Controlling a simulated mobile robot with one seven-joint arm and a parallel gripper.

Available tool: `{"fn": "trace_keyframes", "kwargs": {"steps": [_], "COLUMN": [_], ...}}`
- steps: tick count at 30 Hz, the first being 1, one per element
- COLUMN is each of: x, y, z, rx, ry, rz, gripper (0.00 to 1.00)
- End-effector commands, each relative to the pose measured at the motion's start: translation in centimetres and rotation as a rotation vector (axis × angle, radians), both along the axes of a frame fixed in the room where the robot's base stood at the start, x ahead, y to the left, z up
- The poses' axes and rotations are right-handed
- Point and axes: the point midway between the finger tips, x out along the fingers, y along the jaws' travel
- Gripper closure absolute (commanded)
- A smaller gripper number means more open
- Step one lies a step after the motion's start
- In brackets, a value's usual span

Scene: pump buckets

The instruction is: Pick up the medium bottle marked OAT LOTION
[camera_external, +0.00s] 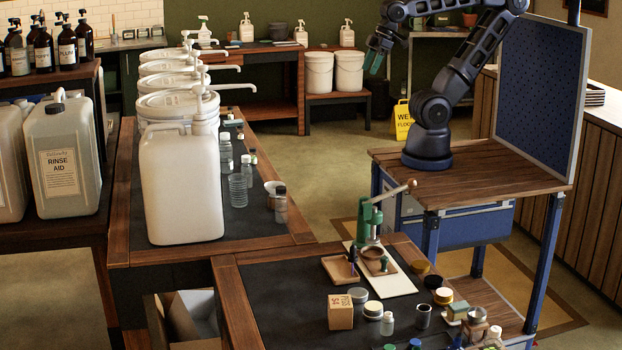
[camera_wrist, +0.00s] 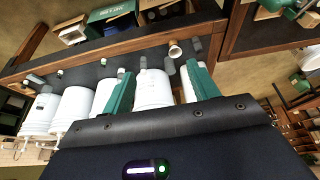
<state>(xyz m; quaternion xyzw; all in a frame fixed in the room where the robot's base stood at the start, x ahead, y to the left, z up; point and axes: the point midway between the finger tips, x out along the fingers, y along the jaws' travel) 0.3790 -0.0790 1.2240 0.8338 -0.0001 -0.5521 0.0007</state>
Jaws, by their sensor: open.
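No label reading OAT LOTION can be made out in either view, so I cannot tell which bottle it is. Several small clear or grey bottles stand on the dark bench beside the big white jug: a ribbed clear bottle (camera_external: 237,191), a bottle by the bench edge (camera_external: 281,207) and one farther back (camera_external: 225,150). Small bottles also show in the wrist view, one of them grey (camera_wrist: 169,66). My gripper (camera_external: 375,60) hangs high, right of and well above the bench. In the wrist view its green fingers (camera_wrist: 160,88) are wide apart with nothing gripped.
A large white jug (camera_external: 182,190) and white pump buckets (camera_external: 170,103) line the bench's left side. Big dark pump bottles (camera_external: 68,47) and a RINSE AID jug (camera_external: 65,160) stand far left. The front bench holds a green press (camera_external: 367,222), a box (camera_external: 340,312) and jars.

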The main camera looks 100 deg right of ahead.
Motion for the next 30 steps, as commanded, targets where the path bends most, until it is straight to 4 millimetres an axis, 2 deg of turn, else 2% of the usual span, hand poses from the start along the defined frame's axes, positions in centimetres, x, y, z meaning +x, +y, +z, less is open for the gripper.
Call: {"fn": "trace_keyframes", "kwargs": {"steps": [5,8,20,30], "x": [1.6,4.1,16.4,25.6], "y": [0.1,0.0,-1.2,-4.0], "z": [-0.2,-0.5,-3.1,-7.1], "rx": [0.020,0.048,0.163,0.199], "ry": [-0.015,-0.043,-0.195,-0.328], "rz": [-0.010,-0.028,-0.169,-0.324], "gripper": [0.40,0.40,0.40,0.40]}}
